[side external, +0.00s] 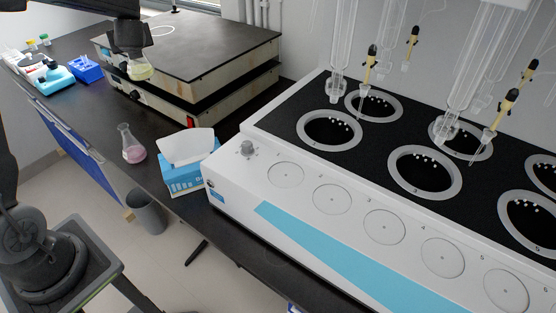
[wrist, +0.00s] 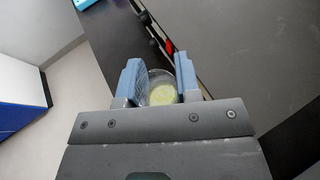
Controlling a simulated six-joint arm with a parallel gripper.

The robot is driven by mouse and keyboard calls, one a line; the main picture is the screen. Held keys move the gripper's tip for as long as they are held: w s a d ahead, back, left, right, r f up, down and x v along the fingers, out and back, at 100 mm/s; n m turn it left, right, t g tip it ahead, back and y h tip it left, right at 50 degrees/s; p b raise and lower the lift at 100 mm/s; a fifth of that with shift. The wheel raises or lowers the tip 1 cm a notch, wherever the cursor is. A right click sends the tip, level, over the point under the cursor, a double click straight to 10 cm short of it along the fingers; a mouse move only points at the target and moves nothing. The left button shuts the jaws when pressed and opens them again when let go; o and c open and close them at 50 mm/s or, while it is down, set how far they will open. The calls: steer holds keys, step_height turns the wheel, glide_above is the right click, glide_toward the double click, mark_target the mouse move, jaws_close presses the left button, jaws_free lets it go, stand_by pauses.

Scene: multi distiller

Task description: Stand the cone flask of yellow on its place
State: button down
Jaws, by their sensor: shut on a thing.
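The cone flask of yellow (side external: 140,72) hangs from my gripper (side external: 131,53) at the upper left of the side view, in front of the black-topped hotplate units. In the wrist view my gripper (wrist: 157,78) has its two blue fingers closed on either side of the flask (wrist: 162,92), with yellow liquid showing inside. The flask is clear of the bench. A second cone flask with pink liquid (side external: 132,149) stands upright on the dark bench left of the tissue box. The white distiller (side external: 240,205) has round marked places along its front and several ringed wells on its black top.
A blue and white tissue box (side external: 184,178) stands between the pink flask and the distiller. Glass tubes (side external: 338,60) with yellow-capped droppers hang over the wells. A blue rack (side external: 87,69) and a teal device (side external: 55,77) stand at the far left.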

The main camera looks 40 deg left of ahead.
step_height(320, 180, up, 9)
steer(key=w+d+m+t+h, duration=0.2)
steer(key=d+m+t+h, duration=0.1)
steer(key=d, duration=0.8)
steer(key=w+d+m+t+h, duration=0.2)
steer(key=d+m+t+h, duration=0.15)
steer(key=d, duration=0.65)
steer(key=s+d+m+t+h, duration=0.1)
steer(key=s+d+m+h, duration=0.15)
steer(key=d, duration=0.65)
steer(key=s+d+m+h, duration=0.2)
steer(key=d+m+h, duration=0.15)
steer(key=d, duration=0.55)
steer(key=shift+w+d+f, duration=0.1)
steer(key=shift+d+f, duration=1.8)
steer(key=shift+f, duration=0.8)
steer(key=shift+s+d+f, duration=0.1)
steer(key=shift+d+f, duration=1.75)
steer(key=shift+f, duration=0.85)
steer(key=shift+w+d+f, duration=0.1)
steer(key=shift+d+f, duration=1.8)
steer(key=shift+f, duration=0.8)
steer(key=c, duration=0.8)
jaws_free()
steer(key=shift+f, duration=0.1)
